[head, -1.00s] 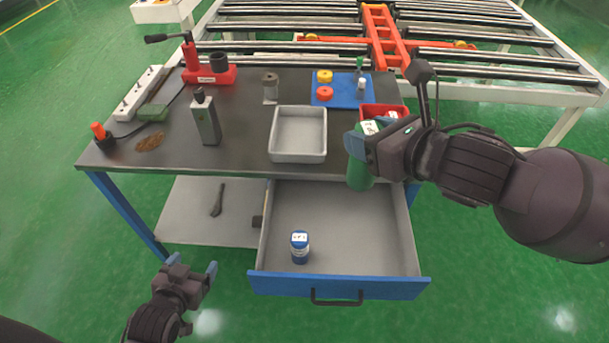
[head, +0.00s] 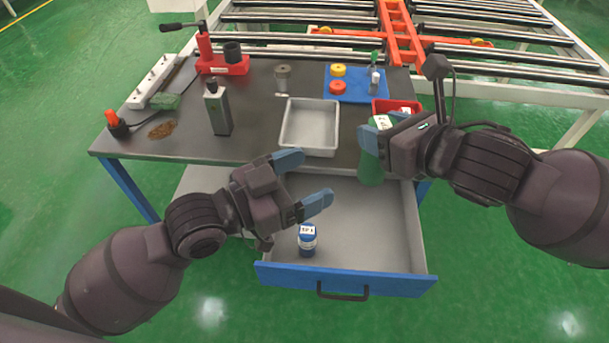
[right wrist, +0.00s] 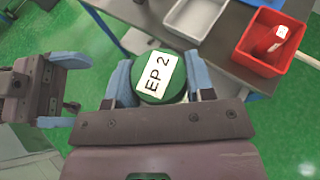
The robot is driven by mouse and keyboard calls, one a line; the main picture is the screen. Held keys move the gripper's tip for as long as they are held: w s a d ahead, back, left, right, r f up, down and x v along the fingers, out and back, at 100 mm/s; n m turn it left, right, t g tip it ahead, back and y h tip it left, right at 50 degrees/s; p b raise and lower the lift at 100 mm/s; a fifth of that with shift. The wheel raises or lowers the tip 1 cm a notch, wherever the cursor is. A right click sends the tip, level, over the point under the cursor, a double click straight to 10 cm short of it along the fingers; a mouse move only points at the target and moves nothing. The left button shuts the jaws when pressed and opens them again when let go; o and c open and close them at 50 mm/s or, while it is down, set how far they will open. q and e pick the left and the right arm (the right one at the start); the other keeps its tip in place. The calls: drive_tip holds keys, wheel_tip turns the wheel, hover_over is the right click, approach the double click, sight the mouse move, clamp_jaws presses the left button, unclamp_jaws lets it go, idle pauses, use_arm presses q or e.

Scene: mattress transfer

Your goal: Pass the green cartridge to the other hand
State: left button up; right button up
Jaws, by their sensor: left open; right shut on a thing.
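The green cartridge (head: 371,165) is upright in my right gripper (head: 378,138), held above the right back part of the open drawer (head: 350,218). In the right wrist view, the cartridge (right wrist: 159,77) shows its top with a white "EP 2" label, between the two blue fingers. My left gripper (head: 303,180) is open and empty over the drawer, left of the cartridge and apart from it, its fingers pointing right. It also shows at the left of the right wrist view (right wrist: 82,90).
A blue-capped jar (head: 307,240) stands in the drawer below my left gripper. A grey tray (head: 310,150) sits on the table near its front edge. A red bin (head: 397,104) is just behind my right gripper.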

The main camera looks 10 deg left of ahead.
sight(366, 154)
use_arm(q)
drive_tip(key=x, duration=1.2)
drive_tip(key=shift+s+d+r, duration=0.1)
drive_tip(key=shift+s, duration=0.05)
drive_tip(key=c, duration=1.1)
use_arm(e)
drive_tip(key=o, duration=1.4)
